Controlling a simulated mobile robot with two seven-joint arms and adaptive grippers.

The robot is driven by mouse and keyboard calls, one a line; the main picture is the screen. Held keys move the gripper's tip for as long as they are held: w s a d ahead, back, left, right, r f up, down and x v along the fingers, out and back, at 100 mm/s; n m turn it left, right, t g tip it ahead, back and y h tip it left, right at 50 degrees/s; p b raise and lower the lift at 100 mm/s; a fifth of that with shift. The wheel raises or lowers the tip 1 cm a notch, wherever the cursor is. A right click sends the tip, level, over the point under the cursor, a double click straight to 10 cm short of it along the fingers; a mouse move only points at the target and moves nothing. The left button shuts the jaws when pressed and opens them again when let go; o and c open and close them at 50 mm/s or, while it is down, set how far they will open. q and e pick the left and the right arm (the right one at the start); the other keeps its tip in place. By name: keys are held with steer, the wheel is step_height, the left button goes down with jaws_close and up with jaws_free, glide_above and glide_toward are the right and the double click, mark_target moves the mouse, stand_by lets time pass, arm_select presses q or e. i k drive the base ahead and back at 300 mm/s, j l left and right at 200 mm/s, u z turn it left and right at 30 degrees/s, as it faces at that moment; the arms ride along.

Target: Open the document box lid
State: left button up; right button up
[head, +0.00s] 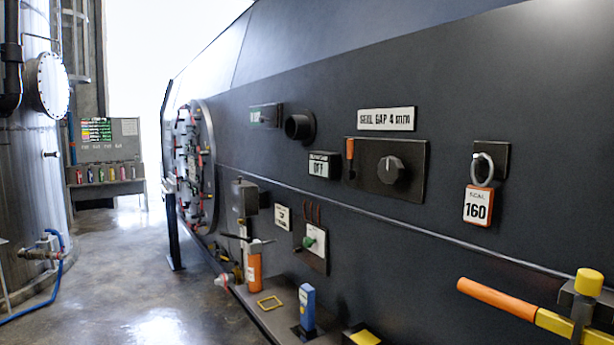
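I cannot tell for sure which thing is the document box, as nothing is readably labelled so. A small dark grey box (244,196) is mounted on the side of the large dark compactor body (450,120), left of the middle in the head view. It looks closed, but its lid is too small to make out. A black item with a yellow top (364,338) shows in part at the bottom edge. Neither of my grippers is in view.
The compactor side carries a dial panel (388,168), a ring with a "160" tag (478,205) and an orange-handled lever (497,298). A low ledge holds an orange cylinder (255,270) and a blue device (307,307). The floor (140,285) at left is mostly clear.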

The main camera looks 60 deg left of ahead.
mark_target(243, 184)
steer(key=u, duration=2.4)
steer(key=z, duration=0.45)
steer(key=j+z, duration=0.1)
steer(key=z, duration=0.3)
steer(key=i+z, duration=0.1)
steer(key=z, duration=0.35)
steer(key=j+z, duration=0.1)
steer(key=z, duration=0.8)
steer(key=j+z, duration=0.1)
steer(key=z, duration=0.3)
steer(key=k+j+z, duration=0.1)
steer(key=j+z, duration=0.4)
steer(key=k+j+z, duration=0.15)
steer(key=j+z, duration=0.15)
steer(key=z, duration=0.2)
steer(key=k+j+z, duration=0.25)
steer(key=z, duration=0.25)
steer(key=k+j+z, duration=0.25)
steer(key=z, duration=0.25)
steer(key=k+j+z, duration=0.1)
steer(key=k, duration=0.45)
steer(key=k+j+z, duration=0.1)
steer(key=k+j, duration=0.15)
steer(key=k, duration=0.25)
steer(key=k+j+z, duration=0.1)
steer(key=k, duration=0.45)
